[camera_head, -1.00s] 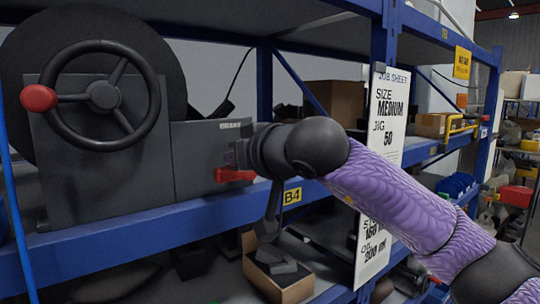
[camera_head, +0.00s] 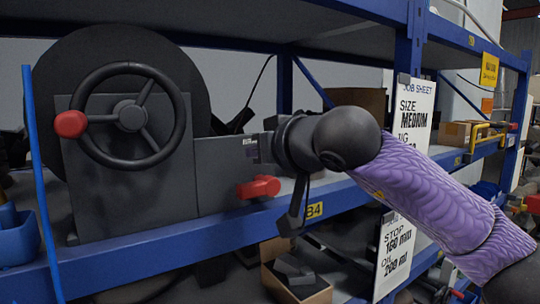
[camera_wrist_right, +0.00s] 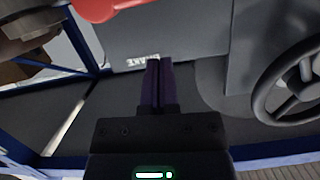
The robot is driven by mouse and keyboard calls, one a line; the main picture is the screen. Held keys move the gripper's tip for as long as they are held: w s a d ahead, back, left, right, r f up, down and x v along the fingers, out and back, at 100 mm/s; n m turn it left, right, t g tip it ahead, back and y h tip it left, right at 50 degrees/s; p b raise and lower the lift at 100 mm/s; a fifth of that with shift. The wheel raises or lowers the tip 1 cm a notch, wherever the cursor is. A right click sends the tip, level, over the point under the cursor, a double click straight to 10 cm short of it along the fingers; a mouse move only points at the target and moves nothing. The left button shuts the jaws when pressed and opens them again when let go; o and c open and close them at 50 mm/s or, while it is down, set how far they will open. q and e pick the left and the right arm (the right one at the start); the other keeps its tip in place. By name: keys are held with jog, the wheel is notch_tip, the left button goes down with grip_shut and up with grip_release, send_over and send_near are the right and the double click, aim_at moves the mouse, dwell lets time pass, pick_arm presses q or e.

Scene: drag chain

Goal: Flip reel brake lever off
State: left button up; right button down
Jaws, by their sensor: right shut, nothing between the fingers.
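The reel brake lever (camera_head: 258,187) is red and sits low on the front of the grey housing (camera_head: 222,175), below a small label. In the right wrist view the red lever (camera_wrist_right: 105,8) is cut off by the top edge, and the label reads BRAKE. My right gripper (camera_head: 254,148) is beside the label, above the lever and apart from it. In the right wrist view its purple fingers (camera_wrist_right: 154,64) are together with nothing between them. In the head view the wrist partly hides the fingers. My left gripper is not in view.
A black handwheel (camera_head: 130,116) with a red knob (camera_head: 70,123) stands left of the lever, before a large dark reel (camera_head: 190,75). The blue shelf beam (camera_head: 170,240) runs below. A job sheet (camera_head: 412,105) hangs at right, and an open cardboard box (camera_head: 300,290) is below.

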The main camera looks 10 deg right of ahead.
pick_arm(q)
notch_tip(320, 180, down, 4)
jog(key=b, duration=0.4)
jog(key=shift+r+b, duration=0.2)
jog(key=shift+b, duration=0.15)
pick_arm(e)
jog(key=v, duration=0.9)
jog(key=shift+s+r, duration=0.2)
jog(key=shift+s, duration=0.15)
jog(key=shift+d, duration=0.15)
